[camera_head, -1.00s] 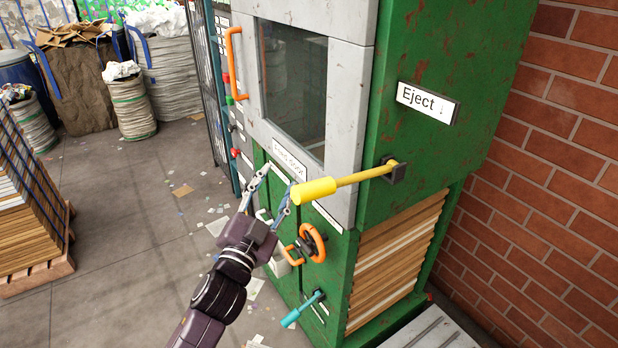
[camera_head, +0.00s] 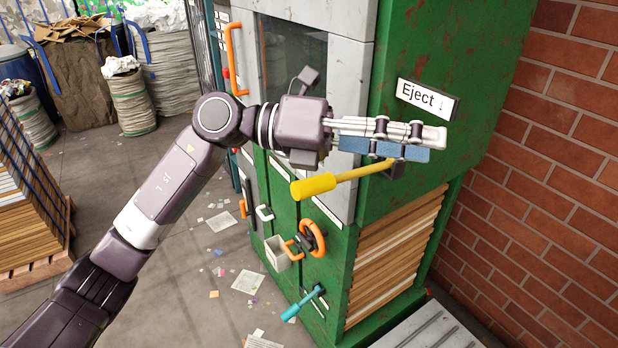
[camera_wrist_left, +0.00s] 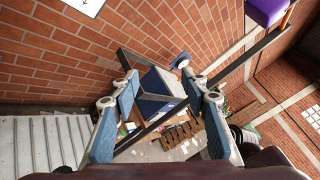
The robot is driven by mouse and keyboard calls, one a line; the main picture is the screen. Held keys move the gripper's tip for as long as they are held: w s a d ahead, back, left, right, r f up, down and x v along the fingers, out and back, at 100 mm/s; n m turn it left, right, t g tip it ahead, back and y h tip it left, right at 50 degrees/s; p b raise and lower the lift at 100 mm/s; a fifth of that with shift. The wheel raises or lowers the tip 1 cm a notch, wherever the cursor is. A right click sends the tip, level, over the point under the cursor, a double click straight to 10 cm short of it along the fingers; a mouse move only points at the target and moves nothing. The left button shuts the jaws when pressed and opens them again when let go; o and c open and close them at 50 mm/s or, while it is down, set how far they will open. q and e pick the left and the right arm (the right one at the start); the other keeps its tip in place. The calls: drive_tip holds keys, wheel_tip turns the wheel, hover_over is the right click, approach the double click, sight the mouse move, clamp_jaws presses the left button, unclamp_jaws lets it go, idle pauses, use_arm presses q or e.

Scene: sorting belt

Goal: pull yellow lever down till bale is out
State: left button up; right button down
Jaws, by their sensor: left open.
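The yellow lever (camera_head: 315,187) sticks out from the green baler (camera_head: 445,65), roughly level, just below the "Eject ↓" sign (camera_head: 426,100). My left gripper (camera_head: 436,138) is in front of the green side panel, with its blue-padded fingers above the lever's shaft and pivot end. Whether it touches the lever cannot be told. In the left wrist view, the two fingers (camera_wrist_left: 162,88) are spread apart with nothing between them, and the lever does not show there. Brown layered material, apparently the bale (camera_head: 395,255), shows inside the lower part of the baler. My right gripper is not in view.
An orange handwheel (camera_head: 312,238) and a teal lever (camera_head: 303,304) sit lower on the baler front. A brick wall (camera_head: 565,130) stands close on the right. A grey slatted platform (camera_head: 425,330) lies at the baler's foot. Littered floor is open to the left.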

use_arm(q)
drive_tip(key=w+a+f+m+t+y, duration=0.1)
drive_tip(key=w+a+f+y, duration=0.25)
drive_tip(key=a+y, duration=0.2)
drive_tip(key=t+y, duration=0.2)
drive_tip(key=y, duration=0.5)
approach(308, 179)
drive_tip(key=shift+w+d+f+n, duration=0.1)
drive_tip(key=shift+d+f+n, duration=0.15)
drive_tip(key=shift+f, duration=0.3)
drive_tip(key=shift+d+f+n, duration=0.15)
drive_tip(key=shift+d+f, duration=0.1)
drive_tip(key=shift+f, duration=0.35)
drive_tip(key=p+x, duration=0.2)
drive_tip(key=x, duration=0.4)
drive_tip(key=shift+w+d+f, duration=0.15)
drive_tip(key=shift+f, duration=0.15)
drive_tip(key=shift+d+f+p, duration=0.25)
drive_tip(key=shift+f+p, duration=0.05)
drive_tip(key=shift+f, duration=0.15)
drive_tip(key=shift+c, duration=0.6)
clamp_jaws()
